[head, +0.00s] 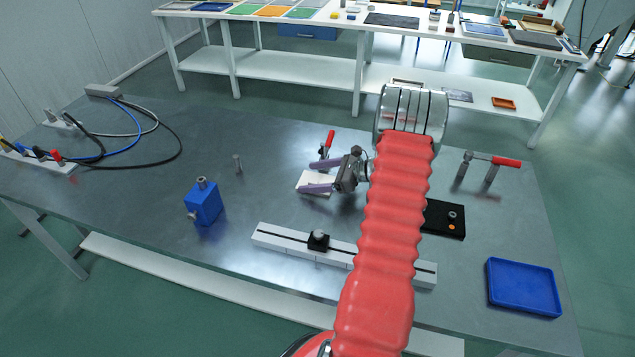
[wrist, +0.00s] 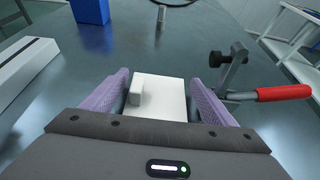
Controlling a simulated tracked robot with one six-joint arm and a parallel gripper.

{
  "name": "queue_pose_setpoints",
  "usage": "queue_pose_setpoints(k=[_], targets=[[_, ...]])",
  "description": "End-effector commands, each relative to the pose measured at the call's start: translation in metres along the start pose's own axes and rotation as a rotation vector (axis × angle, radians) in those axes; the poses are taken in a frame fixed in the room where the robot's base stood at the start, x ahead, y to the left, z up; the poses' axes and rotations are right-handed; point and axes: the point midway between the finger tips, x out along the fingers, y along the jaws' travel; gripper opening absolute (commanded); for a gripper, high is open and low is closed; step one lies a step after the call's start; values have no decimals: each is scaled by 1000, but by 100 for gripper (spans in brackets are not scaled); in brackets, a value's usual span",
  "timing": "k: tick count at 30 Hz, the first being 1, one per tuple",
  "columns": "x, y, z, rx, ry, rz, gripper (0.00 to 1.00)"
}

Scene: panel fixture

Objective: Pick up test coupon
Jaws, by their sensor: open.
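A pale, flat, square plate (head: 316,179) lies on the grey bench under my gripper; it also shows in the wrist view (wrist: 165,95). A small pale upright block (wrist: 136,90) stands at its left side in the wrist view. I cannot tell whether the plate or the block is the test coupon. My gripper (head: 316,177) is open, with its purple fingers (wrist: 160,84) on either side of the plate as seen from the wrist. The block lies between the fingers, closer to the left one. Nothing is visibly gripped. The lower edge of the plate is hidden by my gripper's body.
A red-handled clamp (head: 326,146) stands close beside the plate, near the right finger in the wrist view (wrist: 284,92). A slotted rail (head: 275,237), blue block (head: 203,203), black plate (head: 436,219) and blue tray (head: 522,287) are on the bench. Cables lie at left.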

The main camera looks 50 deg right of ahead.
Motion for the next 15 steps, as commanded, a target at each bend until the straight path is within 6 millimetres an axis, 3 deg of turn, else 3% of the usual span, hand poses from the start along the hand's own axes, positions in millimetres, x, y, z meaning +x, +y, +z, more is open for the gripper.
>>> queue_pose_setpoints(k=[6,15], targets=[[21,0,0,-1,0,0,80],[22,0,0,-1,0,0,80]])
